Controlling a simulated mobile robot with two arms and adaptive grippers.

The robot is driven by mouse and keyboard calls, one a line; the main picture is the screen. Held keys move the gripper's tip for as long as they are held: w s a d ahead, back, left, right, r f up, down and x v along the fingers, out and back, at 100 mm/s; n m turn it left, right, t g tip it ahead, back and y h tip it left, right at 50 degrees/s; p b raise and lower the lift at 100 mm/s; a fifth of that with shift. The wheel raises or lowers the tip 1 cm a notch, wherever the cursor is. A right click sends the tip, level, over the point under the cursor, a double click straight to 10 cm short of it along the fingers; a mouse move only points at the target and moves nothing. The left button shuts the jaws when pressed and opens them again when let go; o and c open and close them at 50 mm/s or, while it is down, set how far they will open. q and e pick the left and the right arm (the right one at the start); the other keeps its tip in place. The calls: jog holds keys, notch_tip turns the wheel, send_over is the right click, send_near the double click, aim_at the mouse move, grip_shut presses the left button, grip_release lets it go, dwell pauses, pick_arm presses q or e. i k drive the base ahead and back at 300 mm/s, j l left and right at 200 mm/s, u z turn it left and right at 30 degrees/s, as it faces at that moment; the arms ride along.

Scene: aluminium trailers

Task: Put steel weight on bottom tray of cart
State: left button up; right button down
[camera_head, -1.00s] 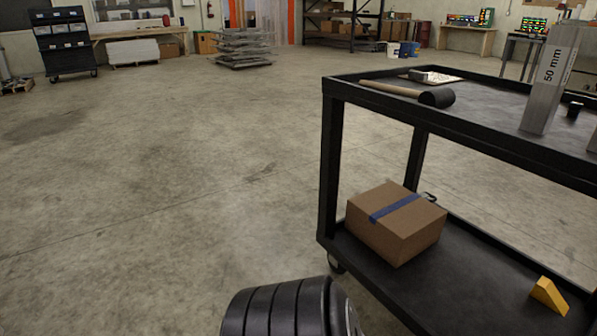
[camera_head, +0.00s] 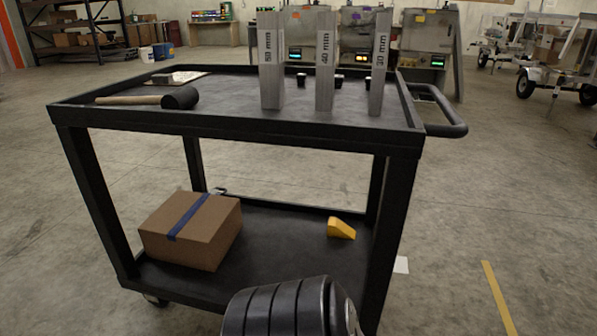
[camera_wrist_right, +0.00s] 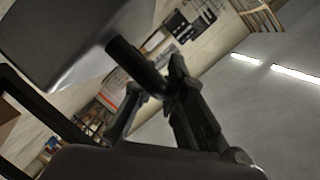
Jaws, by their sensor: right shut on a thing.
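My right gripper (camera_wrist_right: 160,86) shows in the right wrist view, its fingers shut around a short dark bar. The bar joins a large smooth grey body (camera_wrist_right: 62,35) at upper left, which appears to be the steel weight; its full shape is cut off. The black cart (camera_head: 250,128) stands ahead in the head view. Its bottom tray (camera_head: 275,265) holds a cardboard box (camera_head: 200,240) with blue tape at left and a yellow wedge (camera_head: 341,228) at right. Tray space shows between them. Neither gripper shows in the head view.
The cart top carries a mallet (camera_head: 165,98) and upright metal blocks marked 50 mm (camera_head: 270,75), 40 mm (camera_head: 326,75) and 30 mm (camera_head: 379,75). Corner posts frame the bottom tray. A dark ribbed form, possibly mine, covers its front edge.

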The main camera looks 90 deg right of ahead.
aim_at(277, 271)
jog(key=z, duration=1.45)
jog(key=i+j+z, duration=0.2)
jog(key=z, duration=0.25)
jog(key=i+j+z, duration=0.15)
jog(key=z, duration=0.25)
jog(key=i+j, duration=0.15)
jog(key=j, duration=0.2)
jog(key=i+j, duration=0.1)
jog(key=j, duration=0.2)
jog(key=i+j, duration=0.15)
jog(key=j, duration=0.2)
